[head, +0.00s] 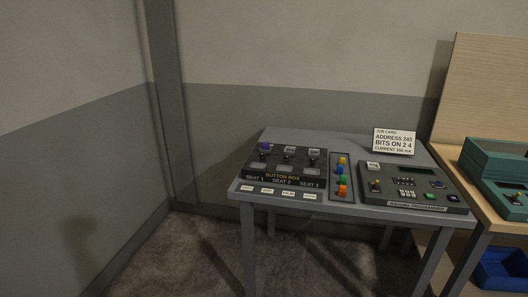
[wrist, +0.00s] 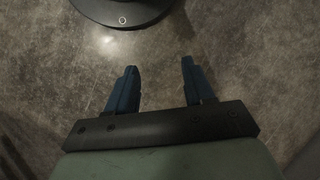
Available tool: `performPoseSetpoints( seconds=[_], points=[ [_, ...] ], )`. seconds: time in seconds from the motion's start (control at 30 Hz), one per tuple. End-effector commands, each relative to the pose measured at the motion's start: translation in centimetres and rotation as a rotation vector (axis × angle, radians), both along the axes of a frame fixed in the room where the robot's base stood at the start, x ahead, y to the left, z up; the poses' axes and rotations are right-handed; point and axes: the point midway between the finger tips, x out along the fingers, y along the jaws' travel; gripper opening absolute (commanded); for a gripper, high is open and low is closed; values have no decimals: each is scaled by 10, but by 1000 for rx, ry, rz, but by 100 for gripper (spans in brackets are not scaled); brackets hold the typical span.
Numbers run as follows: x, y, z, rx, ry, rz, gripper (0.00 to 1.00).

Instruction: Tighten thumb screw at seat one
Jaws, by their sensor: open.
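In the head view the black button box (head: 284,178) sits on the left of the grey table, labelled seat 1, seat 2 and seat 3 from left to right. Seat one is at its left end, with a small purple piece (head: 266,147) at the back of that column. Dark knob-like parts stand at the other two seats. The thumb screw is too small to make out surely. My gripper (wrist: 157,88) shows only in the wrist view. Its two blue fingers are apart with nothing between them, above bare floor, away from the box.
A tray of coloured pieces (head: 341,178) lies right of the button box. A dark console (head: 415,188) and a job card (head: 394,142) stand further right. A wooden bench with a teal case (head: 495,165) and blue bin (head: 502,268) adjoins. Floor left of the table is clear.

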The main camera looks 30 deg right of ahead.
Motion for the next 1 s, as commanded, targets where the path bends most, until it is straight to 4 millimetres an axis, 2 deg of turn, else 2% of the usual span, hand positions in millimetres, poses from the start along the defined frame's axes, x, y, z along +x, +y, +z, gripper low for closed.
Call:
performPoseSetpoints(
  seconds=[0.03,0.27,0.47,0.77,1.0],
  points=[
    [27,0,2,15,-31,-16,53],
    [123,3,30,91,-155,-85,53],
    [206,1,68,158,-265,-138,53],
    [326,-13,146,255,-434,-204,53],
    [418,-40,226,320,-575,-248,53]
  ],
)
